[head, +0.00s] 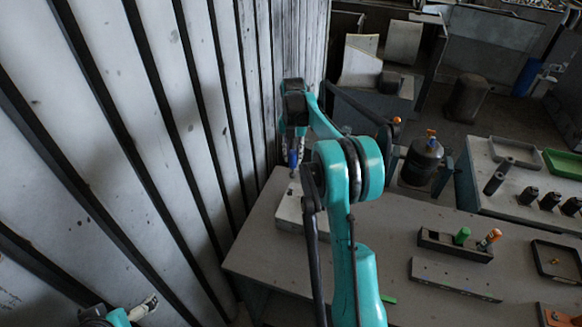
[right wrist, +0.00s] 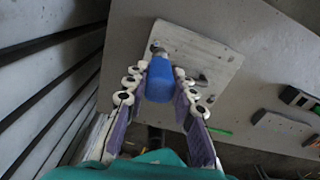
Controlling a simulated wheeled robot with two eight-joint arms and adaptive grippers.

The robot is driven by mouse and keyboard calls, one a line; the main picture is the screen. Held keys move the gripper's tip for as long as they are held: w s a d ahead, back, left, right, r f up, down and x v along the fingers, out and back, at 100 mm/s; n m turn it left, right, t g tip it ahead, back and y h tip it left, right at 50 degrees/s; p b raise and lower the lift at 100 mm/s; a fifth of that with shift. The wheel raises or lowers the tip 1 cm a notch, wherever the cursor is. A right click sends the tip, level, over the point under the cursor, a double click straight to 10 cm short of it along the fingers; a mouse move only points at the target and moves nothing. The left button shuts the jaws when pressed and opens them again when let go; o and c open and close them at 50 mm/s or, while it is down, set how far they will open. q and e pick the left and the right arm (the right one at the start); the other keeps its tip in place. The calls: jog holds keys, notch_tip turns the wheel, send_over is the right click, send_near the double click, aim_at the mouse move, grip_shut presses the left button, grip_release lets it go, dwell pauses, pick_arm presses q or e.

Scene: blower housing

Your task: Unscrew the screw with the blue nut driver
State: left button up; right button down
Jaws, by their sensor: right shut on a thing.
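The nut driver has a blue handle (right wrist: 160,80), which also shows in the head view (head: 293,159). My right gripper (right wrist: 160,88) is shut on this handle, with one finger on each side; in the head view the gripper (head: 293,150) is small and partly hidden by my arm. The driver's metal end (right wrist: 156,47) is over the pale plate of the housing (right wrist: 205,55), near one edge. I cannot tell whether it touches. The screw is not clearly visible. The pale housing part (head: 289,211) lies at the table's left end. My left gripper (head: 145,307) is at the lower left, empty.
A ribbed metal wall (head: 180,120) stands close on the left. On the table (head: 340,240), a dark rack (head: 440,243) holds a green-handled tool (head: 462,236) and an orange-handled tool (head: 489,239). A black tray (head: 555,262) lies to the right. Bins and black cylinders stand on another bench.

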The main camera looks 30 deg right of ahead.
jog(key=s+d+m+p, duration=0.3)
jog(key=s+m, duration=0.1)
jog(key=s, duration=0.6)
jog(key=s+d+m+p, duration=0.3)
jog(key=s+m+p, duration=0.15)
jog(key=s, duration=0.65)
notch_tip(320, 180, down, 7)
jog(key=b, duration=0.4)
jog(key=shift+r+b, duration=0.15)
jog(key=shift+b, duration=0.25)
jog(key=shift+w, duration=0.1)
jog(key=shift+f+b, duration=0.25)
jog(key=shift+b, duration=0.15)
